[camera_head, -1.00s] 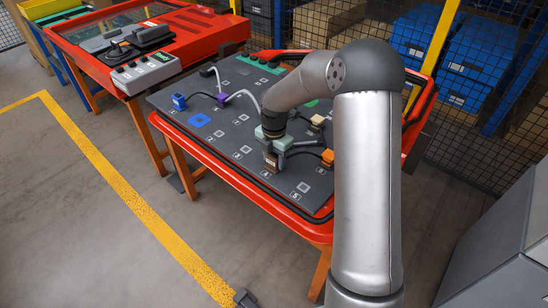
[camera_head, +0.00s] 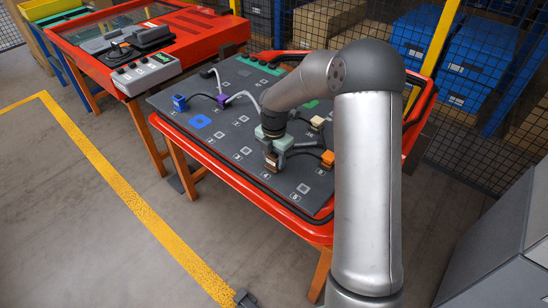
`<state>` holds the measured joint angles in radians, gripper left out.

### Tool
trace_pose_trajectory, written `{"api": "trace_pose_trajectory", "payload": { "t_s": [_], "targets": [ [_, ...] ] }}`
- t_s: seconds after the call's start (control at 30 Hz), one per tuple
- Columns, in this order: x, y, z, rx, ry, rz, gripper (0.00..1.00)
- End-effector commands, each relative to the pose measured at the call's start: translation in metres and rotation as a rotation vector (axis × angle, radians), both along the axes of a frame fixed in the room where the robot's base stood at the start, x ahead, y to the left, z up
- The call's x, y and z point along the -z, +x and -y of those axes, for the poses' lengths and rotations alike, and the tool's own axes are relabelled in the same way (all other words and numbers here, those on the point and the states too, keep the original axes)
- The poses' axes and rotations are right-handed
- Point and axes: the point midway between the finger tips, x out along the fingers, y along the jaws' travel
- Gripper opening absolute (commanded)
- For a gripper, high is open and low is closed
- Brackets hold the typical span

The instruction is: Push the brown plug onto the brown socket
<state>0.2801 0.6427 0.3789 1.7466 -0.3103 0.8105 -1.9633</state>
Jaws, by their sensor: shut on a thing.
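My gripper (camera_head: 272,152) points down over the front part of the dark grey board (camera_head: 235,150). It is shut on the brown plug (camera_head: 271,164), a small block low between its fingers. The plug is at or just above the board surface; I cannot tell whether it touches. The brown socket cannot be made out, and the plug and gripper may cover it. A dark cable runs from the plug area to the right.
A blue plug (camera_head: 179,102), a purple plug (camera_head: 222,99), an orange plug (camera_head: 327,157) and a tan plug (camera_head: 317,122) stand on the board. A blue square (camera_head: 200,121) marks its left part. A red rim (camera_head: 230,172) surrounds the board. Another red table (camera_head: 185,45) stands behind left.

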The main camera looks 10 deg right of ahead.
Motion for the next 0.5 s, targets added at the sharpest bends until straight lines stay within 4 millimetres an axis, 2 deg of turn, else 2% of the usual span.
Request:
{"api": "trace_pose_trajectory", "payload": {
  "t_s": [0.17, 0.5],
  "targets": [
    [-0.003, 0.000, 0.000, 0.000, 0.000, 0.000, 0.00],
    [-0.026, 0.000, 0.000, 0.000, -0.001, -0.001, 0.00]
  ]
}}
